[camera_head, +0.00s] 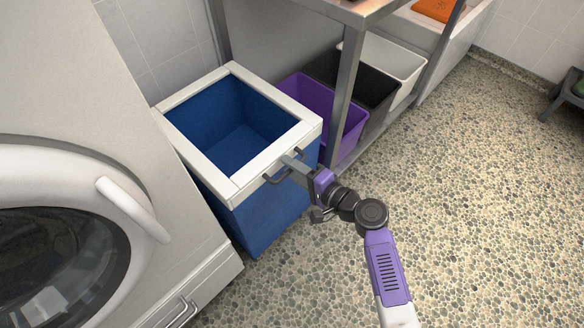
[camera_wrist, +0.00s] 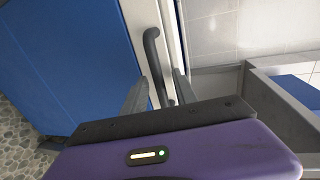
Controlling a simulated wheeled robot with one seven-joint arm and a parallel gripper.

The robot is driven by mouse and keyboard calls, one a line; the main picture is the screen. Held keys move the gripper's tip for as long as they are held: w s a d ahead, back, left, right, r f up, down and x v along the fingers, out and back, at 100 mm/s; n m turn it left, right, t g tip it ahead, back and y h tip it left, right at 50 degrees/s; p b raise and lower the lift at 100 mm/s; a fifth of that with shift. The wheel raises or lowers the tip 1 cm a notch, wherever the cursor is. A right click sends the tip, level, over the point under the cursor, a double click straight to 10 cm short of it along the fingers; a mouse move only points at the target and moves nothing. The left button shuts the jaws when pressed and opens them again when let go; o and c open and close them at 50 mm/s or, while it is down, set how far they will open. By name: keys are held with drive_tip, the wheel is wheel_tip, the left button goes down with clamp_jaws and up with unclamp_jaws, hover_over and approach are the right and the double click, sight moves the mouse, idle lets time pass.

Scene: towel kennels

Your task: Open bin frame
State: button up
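A blue bin (camera_head: 262,215) stands on the floor, with a white square frame (camera_head: 212,172) lying flat around its open top. The inside looks empty. A dark grey bar handle (camera_head: 272,180) is on the frame's front right side. It also shows in the wrist view (camera_wrist: 151,44), close to the white frame edge (camera_wrist: 168,32). My gripper (camera_head: 293,164) is at the handle. In the wrist view my two grey fingers (camera_wrist: 163,82) stand apart, with the handle's end running between them. A gap shows beside the handle; contact cannot be made out.
A white washer (camera_head: 60,110) with a round door stands close on the left. A metal table leg (camera_head: 343,95) rises just right of the bin. Purple (camera_head: 318,100), black (camera_head: 378,88) and white (camera_head: 398,62) bins stand under the table.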

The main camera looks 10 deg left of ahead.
clamp_jaws()
idle(1.3)
